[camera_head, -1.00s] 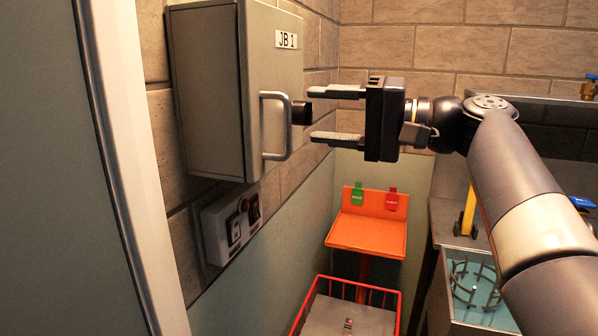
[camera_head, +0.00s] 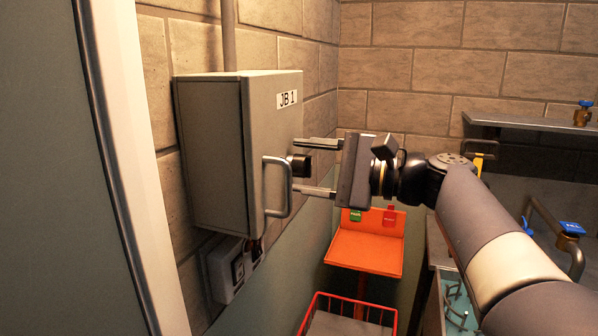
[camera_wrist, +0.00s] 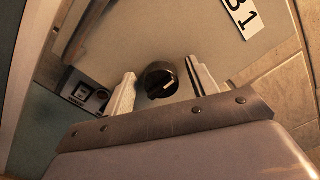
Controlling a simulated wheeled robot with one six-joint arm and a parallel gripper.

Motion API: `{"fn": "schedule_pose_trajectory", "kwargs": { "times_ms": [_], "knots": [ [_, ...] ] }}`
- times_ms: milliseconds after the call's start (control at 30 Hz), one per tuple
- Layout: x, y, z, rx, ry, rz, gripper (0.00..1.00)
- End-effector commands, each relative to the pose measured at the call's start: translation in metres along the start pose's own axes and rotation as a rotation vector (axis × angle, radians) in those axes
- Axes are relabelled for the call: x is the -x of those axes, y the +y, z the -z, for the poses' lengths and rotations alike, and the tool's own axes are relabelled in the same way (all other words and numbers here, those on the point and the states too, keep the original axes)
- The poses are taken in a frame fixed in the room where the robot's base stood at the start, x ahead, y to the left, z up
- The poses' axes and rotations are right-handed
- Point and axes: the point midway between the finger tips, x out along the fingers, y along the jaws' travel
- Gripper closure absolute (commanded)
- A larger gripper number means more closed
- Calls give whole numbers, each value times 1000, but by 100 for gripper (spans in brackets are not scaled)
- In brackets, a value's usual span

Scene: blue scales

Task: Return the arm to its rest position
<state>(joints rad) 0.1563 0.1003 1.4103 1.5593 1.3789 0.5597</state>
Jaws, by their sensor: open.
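My gripper (camera_head: 318,166) is open in the head view, its two fingers pointing left at the grey junction box labelled JB 1 (camera_head: 225,150). A black knob (camera_head: 299,164) on the box's door lies level with the gap between the fingertips. In the wrist view the knob (camera_wrist: 160,80) shows between the two spread fingers (camera_wrist: 162,92), and nothing is gripped. I cannot tell whether the fingertips touch the door. The box door is shut, with a grey handle (camera_head: 287,190) left of the knob.
A grey switch box (camera_head: 232,268) is on the wall below. An orange stand (camera_head: 365,250) with green and red tags and a red wire basket (camera_head: 350,300) are below my arm. A shelf with a brass valve (camera_head: 583,113) and a blue-handled tap (camera_head: 572,228) are right.

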Motion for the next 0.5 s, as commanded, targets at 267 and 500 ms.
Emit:
{"fn": "schedule_pose_trajectory", "kwargs": {
  "times_ms": [267,500],
  "knots": [
    [0,-6,-2,-257,1,-1,45],
    [0,-7,-2,-480,0,0,45]
  ]
}}
